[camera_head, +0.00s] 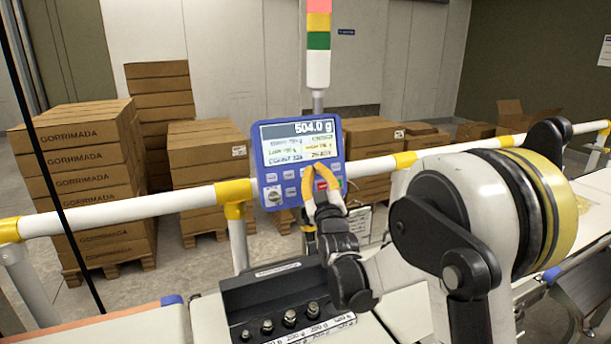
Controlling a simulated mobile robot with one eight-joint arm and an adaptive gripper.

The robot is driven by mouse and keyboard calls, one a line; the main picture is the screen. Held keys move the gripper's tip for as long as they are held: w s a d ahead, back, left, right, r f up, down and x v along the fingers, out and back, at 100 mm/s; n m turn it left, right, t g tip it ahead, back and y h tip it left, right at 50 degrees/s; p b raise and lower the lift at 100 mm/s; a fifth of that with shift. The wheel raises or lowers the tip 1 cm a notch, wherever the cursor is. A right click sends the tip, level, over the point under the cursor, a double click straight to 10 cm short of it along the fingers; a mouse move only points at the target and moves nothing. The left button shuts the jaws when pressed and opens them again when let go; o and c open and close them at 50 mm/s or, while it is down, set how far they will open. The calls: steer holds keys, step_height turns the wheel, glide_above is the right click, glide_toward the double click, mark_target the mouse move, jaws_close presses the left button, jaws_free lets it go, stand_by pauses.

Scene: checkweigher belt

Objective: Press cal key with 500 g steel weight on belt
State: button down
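The blue checkweigher terminal (265,140) is mounted on the white rail, its lit screen (297,141) reading 504.0 g. Its keypad (285,183) lies below the screen. My gripper (313,168) has yellow fingers that come together at the tips, with nothing seen between them. The tips are in front of the right part of the keypad, just below the screen, and cover some keys. I cannot tell whether they touch a key. The cal key's label is too small to read. No 500 g weight shows on the visible belt (395,310); my arm hides part of it.
A black holder (262,293) with several small steel weights (289,317) stands below the terminal. A white rail (130,212) with yellow joints crosses the view. Stacked cartons (85,170) stand beyond the rail.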

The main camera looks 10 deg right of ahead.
mark_target(308, 162)
steer(key=shift+w+a+f, duration=0.1)
steer(key=shift+w+f, duration=0.05)
steer(key=shift+w, duration=0.3)
steer(key=shift+w+a+f, duration=0.1)
steer(key=shift+w+f, duration=0.05)
steer(key=shift+w, duration=0.3)
stand_by(0.8)
steer(key=shift+w+f+b, duration=0.1)
steer(key=shift+w+b, duration=0.2)
steer(key=shift+w, duration=0.1)
steer(key=shift+w+a+f, duration=0.1)
steer(key=shift+w+a, duration=0.05)
steer(key=shift+w, duration=0.25)
stand_by(0.6)
steer(key=shift+s, duration=0.1)
steer(key=shift+s+d+r, duration=0.2)
steer(key=shift+s, duration=0.5)
steer(key=s, duration=0.1)
steer(key=s+r, duration=0.1)
steer(key=s, duration=0.1)
steer(key=s+d, duration=0.1)
steer(key=shift+s+r+p, duration=0.2)
steer(key=shift+s+p, duration=0.1)
steer(key=shift+s, duration=0.1)
